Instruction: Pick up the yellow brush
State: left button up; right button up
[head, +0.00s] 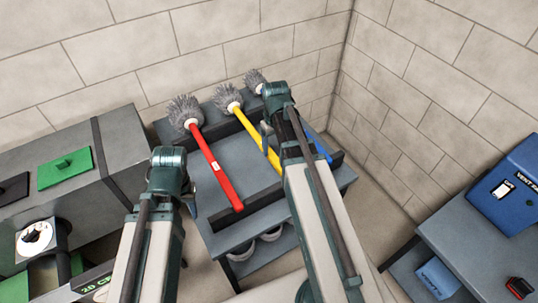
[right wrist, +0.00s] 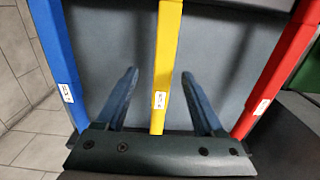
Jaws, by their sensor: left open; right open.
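The yellow brush (head: 255,131) lies on the grey rack between the red and blue brushes, its grey bristle head toward the wall. In the right wrist view its yellow handle (right wrist: 168,55) runs between the two open fingers of my right gripper (right wrist: 159,82), with a gap on both sides. In the head view my right gripper (head: 267,138) is over the rack, and my right arm hides part of the yellow handle. My left gripper (head: 187,196) is open and empty by the rack's left side, partly hidden by its own wrist.
The red brush (head: 215,165) lies left of the yellow one; the blue brush (head: 318,146) lies right, mostly behind my arm. The grey rack (head: 215,200) stands near the brick wall. A dark cabinet (head: 125,150) is at left, a table with a blue box (head: 510,185) at right.

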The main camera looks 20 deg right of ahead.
aim_at(273, 155)
jog(key=f+b, duration=0.2)
jog(key=f, duration=0.1)
jog(key=f+b, duration=0.2)
jog(key=shift+a, duration=0.3)
jog(key=shift+r, duration=0.2)
jog(key=shift+c, duration=0.2)
grip_shut()
dwell(0.7)
